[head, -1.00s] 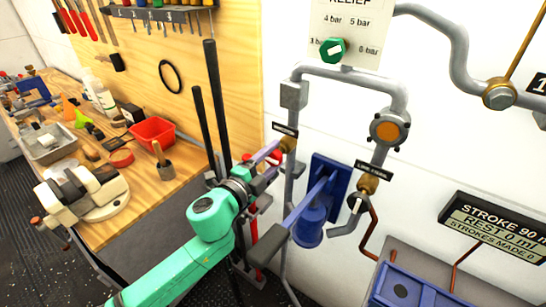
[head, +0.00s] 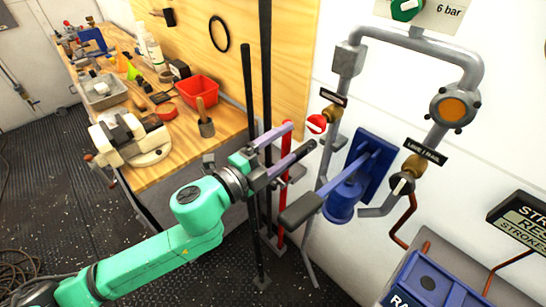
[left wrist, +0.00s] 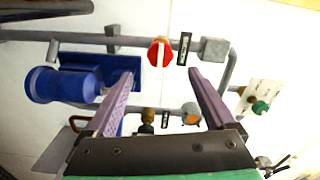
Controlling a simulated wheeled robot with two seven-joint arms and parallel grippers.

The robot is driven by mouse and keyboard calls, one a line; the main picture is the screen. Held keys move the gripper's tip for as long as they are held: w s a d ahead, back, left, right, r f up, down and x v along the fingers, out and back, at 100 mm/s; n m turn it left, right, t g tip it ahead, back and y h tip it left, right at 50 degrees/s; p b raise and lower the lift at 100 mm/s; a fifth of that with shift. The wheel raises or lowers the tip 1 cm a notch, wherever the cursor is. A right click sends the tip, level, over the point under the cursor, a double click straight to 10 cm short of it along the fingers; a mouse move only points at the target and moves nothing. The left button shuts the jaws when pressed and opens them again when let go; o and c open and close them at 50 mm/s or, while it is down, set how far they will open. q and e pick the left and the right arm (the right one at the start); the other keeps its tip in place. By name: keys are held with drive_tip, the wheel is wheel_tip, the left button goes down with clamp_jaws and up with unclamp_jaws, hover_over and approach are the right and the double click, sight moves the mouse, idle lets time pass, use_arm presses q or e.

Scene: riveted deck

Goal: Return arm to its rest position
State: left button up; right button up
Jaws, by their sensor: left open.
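My left arm is green and comes in from the lower left of the head view. Its gripper (head: 300,140) is open and empty, with two purple-grey fingers pointing at the pipework. A valve with a red-and-white knob (head: 317,123) is just beyond the fingertips, apart from them. In the left wrist view the same knob (left wrist: 160,52) shows between and beyond the open fingers (left wrist: 160,78). The blue hand pump (head: 342,200) on the wall is right of the gripper, with its grey-ended lever (head: 302,209) sticking out. My right gripper is not in view.
A wooden workbench (head: 160,172) with a vise (head: 130,138) and a red bin (head: 199,91) is at the left. Grey pipes (head: 410,45) with a gauge-like orange disc (head: 453,108) run along the white wall. Upright bars (head: 265,70) stand behind the gripper.

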use_arm(q)
drive_tip(key=v, duration=0.3)
drive_tip(key=shift+s+a+b, duration=0.25)
drive_tip(key=shift+s+b, duration=0.05)
drive_tip(key=shift+b, duration=0.05)
